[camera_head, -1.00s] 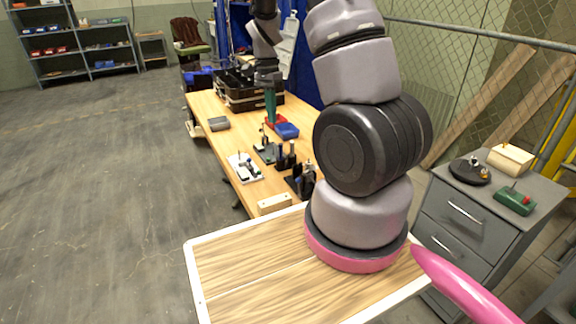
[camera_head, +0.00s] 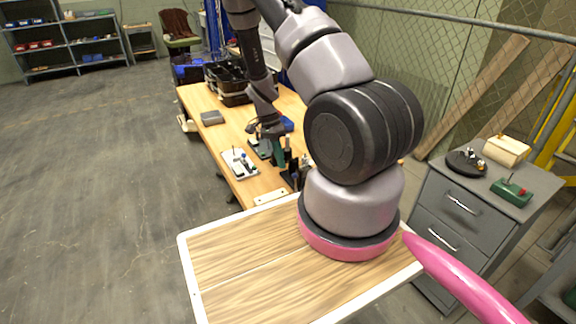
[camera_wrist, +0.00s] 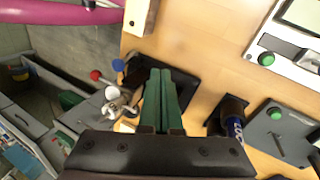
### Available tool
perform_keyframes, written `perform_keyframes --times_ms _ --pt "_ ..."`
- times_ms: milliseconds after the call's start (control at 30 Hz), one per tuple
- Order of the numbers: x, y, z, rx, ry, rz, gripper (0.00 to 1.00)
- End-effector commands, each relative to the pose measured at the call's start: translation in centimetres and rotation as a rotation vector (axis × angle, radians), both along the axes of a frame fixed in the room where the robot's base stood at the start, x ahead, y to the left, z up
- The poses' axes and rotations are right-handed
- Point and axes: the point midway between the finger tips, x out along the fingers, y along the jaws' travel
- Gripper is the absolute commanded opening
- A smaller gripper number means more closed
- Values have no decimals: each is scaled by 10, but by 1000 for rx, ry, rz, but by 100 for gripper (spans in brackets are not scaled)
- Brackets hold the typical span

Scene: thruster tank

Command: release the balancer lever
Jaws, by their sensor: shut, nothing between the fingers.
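My gripper (camera_wrist: 160,74) has two long green fingers, pressed together and empty, over a black base plate (camera_wrist: 190,90) in the wrist view. Beside the fingers on the left is a metal mechanism (camera_wrist: 116,104), with a blue ball knob (camera_wrist: 118,65) and a red ball knob (camera_wrist: 95,75) near it. I cannot tell which knobbed part is the balancer lever, or whether the fingers touch anything. In the head view my gripper (camera_head: 278,153) is low among the bench fixtures, and my wrist hides part of them.
A white-based fixture (camera_head: 240,163) stands on the wooden bench (camera_head: 200,97); a grey plate with a green button (camera_wrist: 275,135) is right of my fingers. A dark cylinder (camera_wrist: 232,113) stands close on their right. A grey drawer cabinet (camera_head: 470,215) stands to the right.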

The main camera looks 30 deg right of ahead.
Motion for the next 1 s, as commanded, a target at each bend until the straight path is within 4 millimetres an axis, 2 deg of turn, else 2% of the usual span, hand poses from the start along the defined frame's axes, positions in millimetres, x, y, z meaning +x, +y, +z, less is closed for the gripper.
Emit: perform_keyframes --times_ms 100,233,700,1000 --pt "-20 -5 2 0 -1 -2 0" --pt "-32 -8 2 0 0 -1 0" --pt "-38 -9 2 0 -1 0 0" --pt "-66 -11 8 0 4 -1 0"
